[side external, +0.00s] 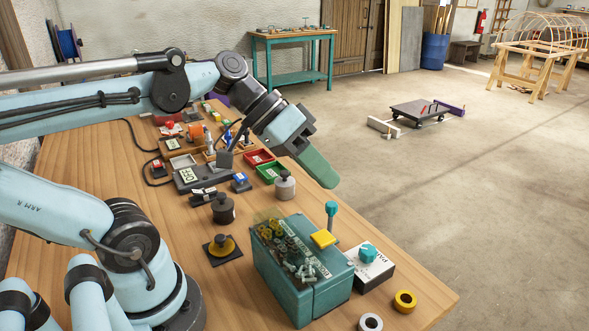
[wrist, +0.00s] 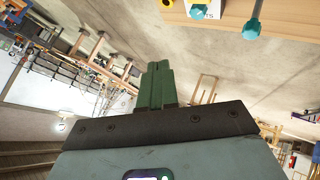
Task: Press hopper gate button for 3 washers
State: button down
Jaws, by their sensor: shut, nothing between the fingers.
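The hopper (side external: 283,285) is a teal box at the near end of the bench, with loose metal hardware behind its clear upper part. My gripper (side external: 322,172) is up in the air beyond the hopper, apart from the button, tilted down to the right. Its green fingers (wrist: 158,84) are together and empty. The button is not clearly visible in the wrist view.
A white box with a teal dial (side external: 367,253) stands right of the hopper. A yellow ring (side external: 405,301) and a grey ring (side external: 370,322) lie near the bench edge. Weights (side external: 223,209), red and green trays (side external: 270,170) crowd the bench behind.

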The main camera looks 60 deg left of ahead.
aim_at(318, 235)
jog(key=shift+f, duration=4.25)
jog(key=shift+f, duration=0.1)
jog(key=shift+f, duration=0.3)
jog(key=shift+f, duration=0.75)
jog(key=shift+r, duration=1.2)
jog(key=shift+r, duration=2.5)
